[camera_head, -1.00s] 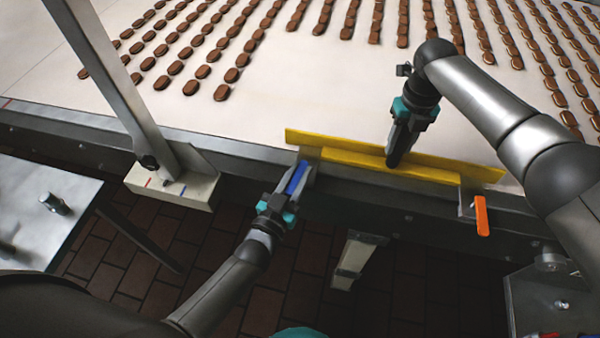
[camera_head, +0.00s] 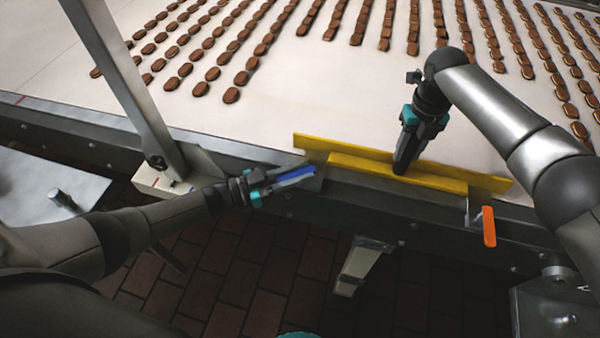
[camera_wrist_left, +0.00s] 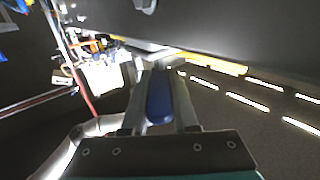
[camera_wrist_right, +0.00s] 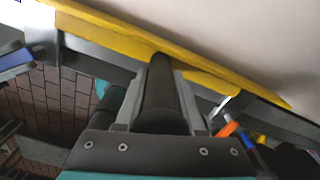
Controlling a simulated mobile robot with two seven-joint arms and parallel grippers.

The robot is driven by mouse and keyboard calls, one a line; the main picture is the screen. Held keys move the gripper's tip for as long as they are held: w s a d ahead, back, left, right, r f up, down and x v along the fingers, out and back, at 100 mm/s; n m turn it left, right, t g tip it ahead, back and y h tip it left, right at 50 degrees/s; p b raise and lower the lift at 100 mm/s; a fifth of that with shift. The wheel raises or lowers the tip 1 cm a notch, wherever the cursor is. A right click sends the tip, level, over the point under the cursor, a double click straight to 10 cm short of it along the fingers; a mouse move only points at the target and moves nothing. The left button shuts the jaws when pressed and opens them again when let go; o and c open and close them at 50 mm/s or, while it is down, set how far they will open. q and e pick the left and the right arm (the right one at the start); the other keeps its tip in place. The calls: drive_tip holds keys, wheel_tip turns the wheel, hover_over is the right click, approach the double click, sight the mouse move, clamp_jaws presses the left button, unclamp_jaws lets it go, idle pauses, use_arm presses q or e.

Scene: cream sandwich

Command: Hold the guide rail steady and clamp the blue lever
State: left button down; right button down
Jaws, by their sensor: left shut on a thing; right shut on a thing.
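The yellow guide rail (camera_head: 400,165) lies along the near edge of the conveyor. My right gripper (camera_head: 402,165) is shut on the rail from above, near its middle; the rail also crosses the right wrist view (camera_wrist_right: 120,35). The blue lever (camera_head: 296,173) is at the left end of the rail, pointing left and slightly down. My left gripper (camera_head: 300,176) is shut on it, and the lever shows between the fingers in the left wrist view (camera_wrist_left: 160,98). An orange lever (camera_head: 489,226) hangs down at the rail's right end, with no gripper at it.
Rows of brown biscuits (camera_head: 260,50) lie on the pale conveyor belt (camera_head: 240,125) behind the rail. A slanted metal post (camera_head: 118,80) on a pale block (camera_head: 160,183) stands left, close to my left arm. Brick floor (camera_head: 250,265) lies below the conveyor edge.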

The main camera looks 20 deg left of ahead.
sight(299, 171)
use_arm(q)
drive_tip(key=shift+w+m+g+h, duration=0.15)
drive_tip(key=shift+m+g+h, duration=0.6)
drive_tip(key=shift+g, duration=0.25)
drive_tip(key=c, duration=0.7)
unclamp_jaws()
drive_tip(key=shift+a+r, duration=0.15)
drive_tip(key=shift+r, duration=4.9)
